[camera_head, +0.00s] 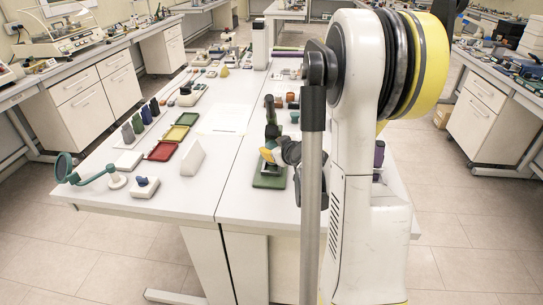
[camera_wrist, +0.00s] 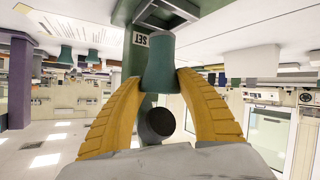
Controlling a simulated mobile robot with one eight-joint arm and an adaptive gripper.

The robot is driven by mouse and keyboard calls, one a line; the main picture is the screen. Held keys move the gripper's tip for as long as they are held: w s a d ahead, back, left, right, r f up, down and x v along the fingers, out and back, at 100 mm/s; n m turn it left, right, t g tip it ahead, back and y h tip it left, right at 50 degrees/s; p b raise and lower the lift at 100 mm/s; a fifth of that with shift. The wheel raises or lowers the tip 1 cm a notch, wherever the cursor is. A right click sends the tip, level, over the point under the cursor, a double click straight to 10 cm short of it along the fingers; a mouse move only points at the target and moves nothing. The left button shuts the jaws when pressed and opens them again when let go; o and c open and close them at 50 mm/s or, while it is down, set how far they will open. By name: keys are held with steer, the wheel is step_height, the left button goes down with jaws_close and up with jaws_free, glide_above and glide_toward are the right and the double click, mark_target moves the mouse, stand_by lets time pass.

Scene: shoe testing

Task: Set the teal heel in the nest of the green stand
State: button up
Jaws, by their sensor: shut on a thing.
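The teal heel (camera_wrist: 159,62) is a tapered block between the two yellow fingers of my gripper (camera_wrist: 161,80) in the wrist view. My gripper is shut on it. The green stand (camera_wrist: 125,13) is behind the heel, with a "SET" label and a dark rectangular frame at the top of the picture. The heel's end overlaps the stand near the label; I cannot tell if they touch. In the head view, the stand's green base (camera_head: 269,181) is on the table near its front edge, and my gripper (camera_head: 267,154) is beside the upright, partly hidden by my arm.
Red, yellow and green trays (camera_head: 175,133) lie on the left part of the table (camera_head: 212,172). Several dark cones (camera_head: 137,124), a white wedge (camera_head: 193,158) and a teal lamp-like arm (camera_head: 90,176) are nearby. A purple thing (camera_head: 379,153) is right of my arm.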

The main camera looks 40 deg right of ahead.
steer(key=shift+w+d+f+b, duration=0.15)
steer(key=shift+f+b, duration=0.3)
steer(key=shift+f, duration=0.45)
steer(key=shift+w+a+f+b, duration=0.15)
steer(key=shift+f+b, duration=0.3)
steer(key=shift+f, duration=0.45)
steer(key=shift+d, duration=0.1)
steer(key=shift+f, duration=0.2)
steer(key=o, duration=1.2)
steer(key=shift+c, duration=0.2)
steer(key=shift+r, duration=0.1)
